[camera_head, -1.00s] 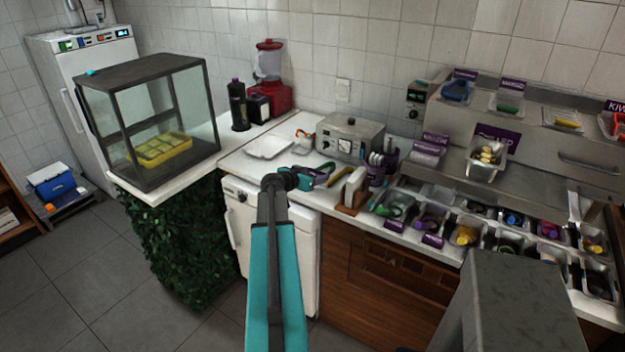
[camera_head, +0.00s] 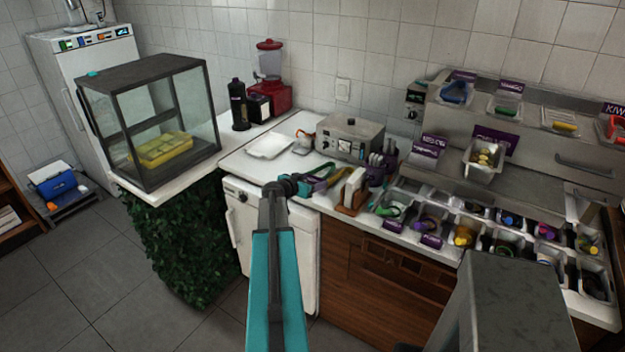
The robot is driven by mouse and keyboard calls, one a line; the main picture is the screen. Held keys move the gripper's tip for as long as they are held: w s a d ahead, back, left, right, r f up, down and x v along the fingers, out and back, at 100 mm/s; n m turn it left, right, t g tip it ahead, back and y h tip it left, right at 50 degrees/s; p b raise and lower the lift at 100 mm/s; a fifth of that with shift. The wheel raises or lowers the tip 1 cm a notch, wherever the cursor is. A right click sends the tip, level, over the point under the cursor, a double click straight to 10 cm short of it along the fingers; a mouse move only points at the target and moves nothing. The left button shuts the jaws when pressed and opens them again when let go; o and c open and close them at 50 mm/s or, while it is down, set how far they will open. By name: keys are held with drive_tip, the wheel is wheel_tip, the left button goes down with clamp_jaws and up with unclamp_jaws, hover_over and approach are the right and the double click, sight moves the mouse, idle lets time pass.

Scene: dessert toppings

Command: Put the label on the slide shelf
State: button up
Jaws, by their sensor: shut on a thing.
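My gripper (camera_head: 320,178) is at the end of my teal arm, over the white counter in front of the steel appliance. It is small in view and partly hidden by my wrist. It is shut on a small purple piece, which looks like the label (camera_head: 318,186); its print cannot be read. The steel slide shelf (camera_head: 545,155) stands at the right, well apart from my gripper. A purple sign (camera_head: 496,140) stands on it behind a metal tray (camera_head: 484,158) of yellowish pieces. Other purple labels stand near its upper trays.
A steel appliance (camera_head: 349,138) and a wooden holder (camera_head: 352,192) stand near my gripper. Several topping trays with purple tags line the right counter. A glass display case (camera_head: 150,120) stands at the left. A white tray (camera_head: 270,146) lies on the counter.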

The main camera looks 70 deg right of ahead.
drive_tip(key=shift+f, duration=0.15)
drive_tip(key=shift+f+b, duration=0.2)
drive_tip(key=shift+b, duration=0.1)
drive_tip(key=o, duration=1.1)
drive_tip(key=shift+r, duration=0.1)
drive_tip(key=shift+r+p, duration=0.2)
drive_tip(key=shift+p, duration=0.2)
drive_tip(key=shift+w+a, duration=0.1)
drive_tip(key=shift+a, duration=0.2)
drive_tip(key=shift+b+v, duration=2.25)
drive_tip(key=shift+v, duration=3.4)
